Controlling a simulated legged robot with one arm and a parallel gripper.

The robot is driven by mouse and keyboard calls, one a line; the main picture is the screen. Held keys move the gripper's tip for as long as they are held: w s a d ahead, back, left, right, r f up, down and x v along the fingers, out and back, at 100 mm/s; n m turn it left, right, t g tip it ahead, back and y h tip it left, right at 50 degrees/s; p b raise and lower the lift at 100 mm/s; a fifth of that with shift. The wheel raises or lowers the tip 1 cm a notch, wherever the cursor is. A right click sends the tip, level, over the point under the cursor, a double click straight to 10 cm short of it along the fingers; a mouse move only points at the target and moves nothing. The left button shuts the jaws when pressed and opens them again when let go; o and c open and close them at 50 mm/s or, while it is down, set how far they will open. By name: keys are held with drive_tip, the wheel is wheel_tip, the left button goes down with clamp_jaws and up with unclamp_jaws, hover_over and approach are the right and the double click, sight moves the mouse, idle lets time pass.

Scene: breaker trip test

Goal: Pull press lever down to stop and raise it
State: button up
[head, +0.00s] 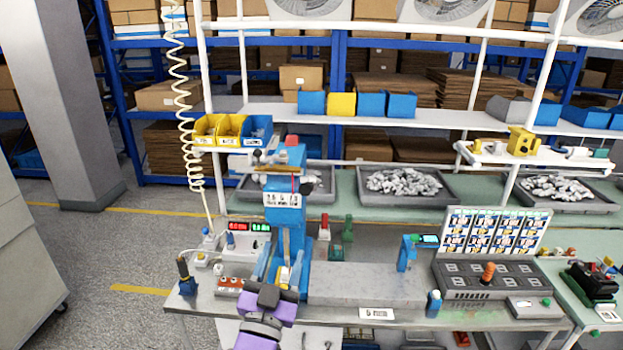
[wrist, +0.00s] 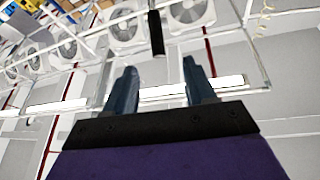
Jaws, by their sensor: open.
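The blue press (head: 284,212) stands upright on the workbench, left of centre in the head view, with a label plate on its front. I cannot clearly make out its lever in the head view. In the wrist view a black bar (wrist: 155,32), perhaps the lever's grip, shows beyond the fingertips, between their lines. My gripper (head: 284,264) is in front of the press's lower part, and its purple wrist hides part of the bench edge. In the wrist view my gripper (wrist: 160,78) is open, with nothing between its two blue-grey fingers.
Yellow and blue bins (head: 230,128) hang left of the press, beside a coiled cable (head: 180,80). A blue-and-black device (head: 408,252) and a grey socket panel (head: 487,278) stand to the right. A grey slab (head: 350,285) lies on the bench between press and panel.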

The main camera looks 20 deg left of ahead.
sight(306, 189)
drive_tip(key=x, duration=0.5)
drive_tip(key=d+x, duration=0.1)
drive_tip(key=x, duration=0.4)
drive_tip(key=d+x, duration=0.1)
drive_tip(key=x, duration=0.5)
drive_tip(key=shift+r+p, duration=0.15)
drive_tip(key=shift+p, duration=0.25)
drive_tip(key=shift+w+a+r, duration=0.15)
drive_tip(key=shift+w+a, duration=0.3)
drive_tip(key=shift+w, duration=0.1)
drive_tip(key=shift+w+a, duration=0.1)
drive_tip(key=shift+a, duration=0.45)
drive_tip(key=shift+d, duration=0.65)
drive_tip(key=c, duration=0.3)
drive_tip(key=shift+c, duration=0.8)
drive_tip(key=shift+a, duration=0.2)
drive_tip(key=c, duration=0.3)
clamp_jaws()
